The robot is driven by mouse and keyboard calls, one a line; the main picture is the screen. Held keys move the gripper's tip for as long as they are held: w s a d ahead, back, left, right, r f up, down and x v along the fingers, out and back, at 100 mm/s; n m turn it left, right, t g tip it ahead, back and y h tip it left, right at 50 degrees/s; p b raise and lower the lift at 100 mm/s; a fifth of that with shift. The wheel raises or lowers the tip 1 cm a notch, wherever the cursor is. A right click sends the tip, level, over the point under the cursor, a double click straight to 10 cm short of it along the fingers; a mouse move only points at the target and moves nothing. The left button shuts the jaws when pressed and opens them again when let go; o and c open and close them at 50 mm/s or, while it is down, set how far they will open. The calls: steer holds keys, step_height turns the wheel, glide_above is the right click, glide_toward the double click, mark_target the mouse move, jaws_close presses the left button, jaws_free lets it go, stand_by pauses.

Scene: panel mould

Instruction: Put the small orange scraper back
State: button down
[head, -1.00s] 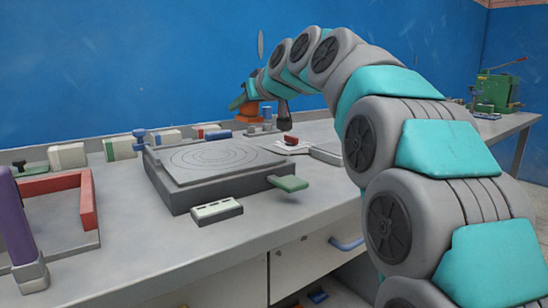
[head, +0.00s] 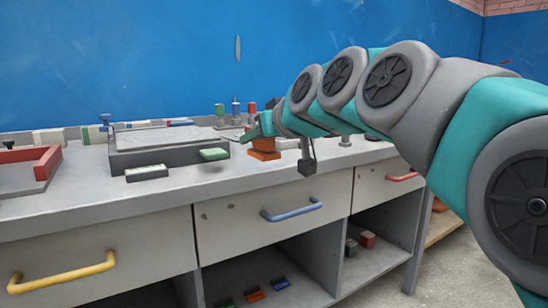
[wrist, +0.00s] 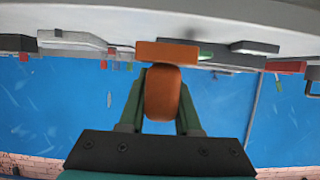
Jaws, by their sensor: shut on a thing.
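The orange scraper (head: 263,150) is in my gripper (head: 250,132), above the worktop to the right of the grey mould in the head view. In the wrist view, its rounded orange handle (wrist: 162,95) sits between the two green fingers of my gripper (wrist: 160,104). A flat orange bar (wrist: 167,52) lies across its far end. The fingers are shut on the handle. In the head view, part of the scraper is hidden by my gripper. I cannot tell how far it is above the worktop.
The grey mould (head: 170,156) has a green handle (head: 213,154) on its right. Upright green, blue and red-handled tools (head: 236,112) stand behind. Drawers with yellow (head: 62,272), blue (head: 290,210) and red (head: 402,177) handles are below. Small coloured pieces (head: 254,294) lie on the lower shelf.

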steer(key=w, duration=0.4)
steer(key=w+f, duration=0.1)
steer(key=w, duration=0.8)
steer(key=shift+w+a+f+p, duration=0.1)
steer(key=shift+w+f+p, duration=0.1)
steer(key=shift+w+p, duration=0.1)
steer(key=shift+w, duration=0.45)
steer(key=shift+f, duration=1.8)
steer(key=shift+f+b, duration=0.2)
steer(key=shift+b, duration=0.15)
steer(key=c, duration=0.6)
jaws_free()
steer(key=shift+r, duration=0.1)
